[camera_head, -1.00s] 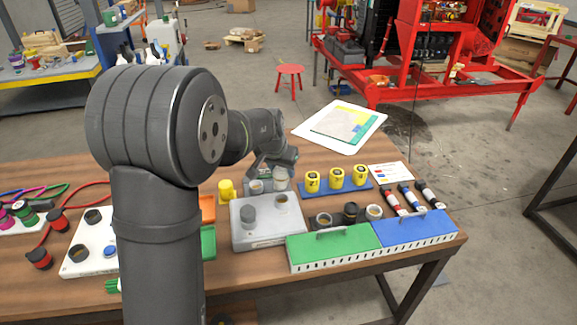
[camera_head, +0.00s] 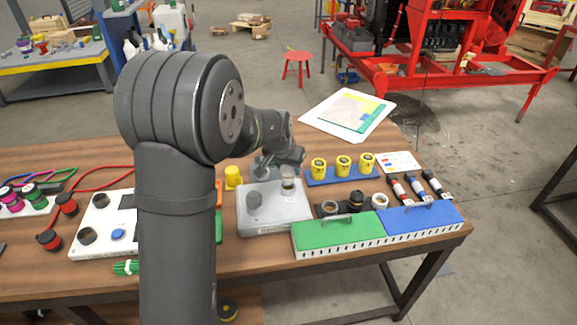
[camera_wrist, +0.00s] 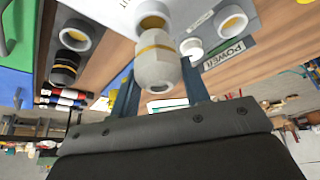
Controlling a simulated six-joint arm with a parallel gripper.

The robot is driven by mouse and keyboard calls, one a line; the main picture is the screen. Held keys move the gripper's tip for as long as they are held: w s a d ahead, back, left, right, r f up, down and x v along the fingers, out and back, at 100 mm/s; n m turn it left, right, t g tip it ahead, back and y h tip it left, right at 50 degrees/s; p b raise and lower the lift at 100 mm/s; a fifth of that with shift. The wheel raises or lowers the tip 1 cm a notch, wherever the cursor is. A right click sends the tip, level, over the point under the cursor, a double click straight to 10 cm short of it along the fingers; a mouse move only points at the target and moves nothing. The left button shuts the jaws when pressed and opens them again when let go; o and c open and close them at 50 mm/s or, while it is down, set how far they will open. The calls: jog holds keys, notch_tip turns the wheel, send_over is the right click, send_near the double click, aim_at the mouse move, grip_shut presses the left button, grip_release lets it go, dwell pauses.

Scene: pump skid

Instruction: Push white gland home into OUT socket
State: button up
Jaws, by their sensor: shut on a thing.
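My gripper (camera_head: 280,166) is over the grey box (camera_head: 272,222) on the bench. In the wrist view its two fingers (camera_wrist: 158,68) are shut on a white gland (camera_wrist: 154,50) with a yellow band. The gland shows in the head view (camera_head: 288,183) above the box's right-hand socket. In the wrist view that socket (camera_wrist: 152,20) is a round hole with a brownish inside, just beyond the gland's far end. I cannot tell whether the gland touches its rim.
A blue rack with yellow parts (camera_head: 343,164) stands to the right. Green (camera_head: 335,235) and blue (camera_head: 424,219) covers lie in front right. Loose rings and a black gland (camera_head: 356,200) sit behind them. A yellow piece (camera_head: 232,177) stands behind the box.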

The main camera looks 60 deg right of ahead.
jog(key=shift+f, duration=1.75)
dwell(0.5)
jog(key=o, duration=1.2)
jog(key=shift+r, duration=0.15)
jog(key=v, duration=1.7)
jog(key=shift+r, duration=0.15)
